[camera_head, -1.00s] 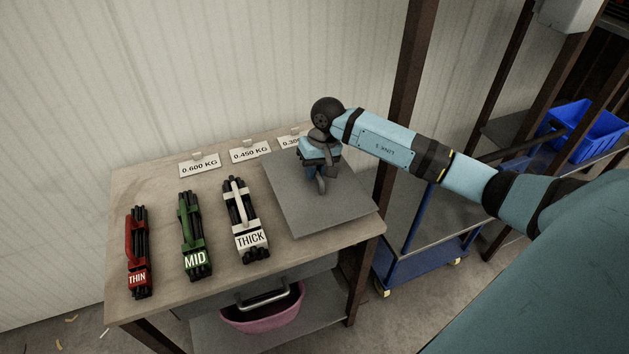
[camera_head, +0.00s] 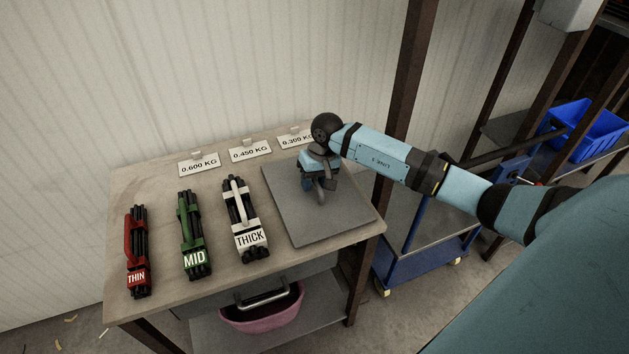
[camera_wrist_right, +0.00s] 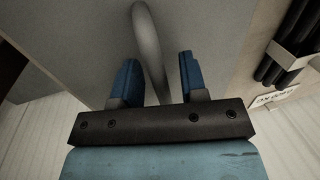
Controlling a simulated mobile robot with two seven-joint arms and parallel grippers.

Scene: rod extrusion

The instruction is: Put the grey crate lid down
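The grey crate lid (camera_head: 300,225) is a flat square plate with a curved grey handle (camera_head: 329,192). It appears to lie flat on the right end of the wooden table. My right gripper (camera_head: 318,186) is low over the lid at the handle. In the right wrist view, the handle (camera_wrist_right: 149,50) passes between the two blue fingers of the gripper (camera_wrist_right: 157,80). The fingers stand apart, with a clear gap to the right finger. My left gripper is not in view.
Weight signs (camera_head: 250,154) line the back edge. A pink basin (camera_head: 262,316) is underneath. A blue trolley (camera_head: 425,265) stands to the right.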

